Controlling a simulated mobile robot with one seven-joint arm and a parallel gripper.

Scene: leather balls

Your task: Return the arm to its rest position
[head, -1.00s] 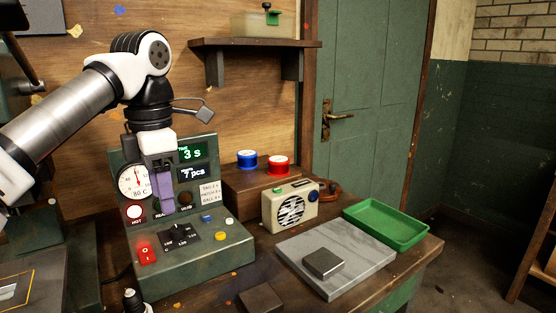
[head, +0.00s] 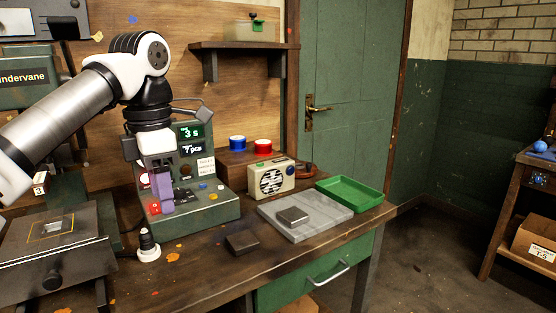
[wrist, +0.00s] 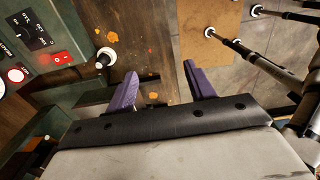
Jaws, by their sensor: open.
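My gripper (head: 163,192) hangs from my raised arm at the left of the head view, in front of the green control box (head: 203,215). Its purple fingers point down, and part of the box is hidden behind them. In the wrist view my gripper (wrist: 160,88) shows its two purple fingers spread apart with nothing between them. Below and beyond them lie the paint-spotted bench top and the floor.
A small black-and-white knobbed stand (head: 148,245) is on the bench close to my gripper. A dark block (head: 242,242), a grey slab (head: 300,222), a green tray (head: 350,194) and a cream radio (head: 271,178) stand to the right. A wall shelf (head: 238,45) hangs above.

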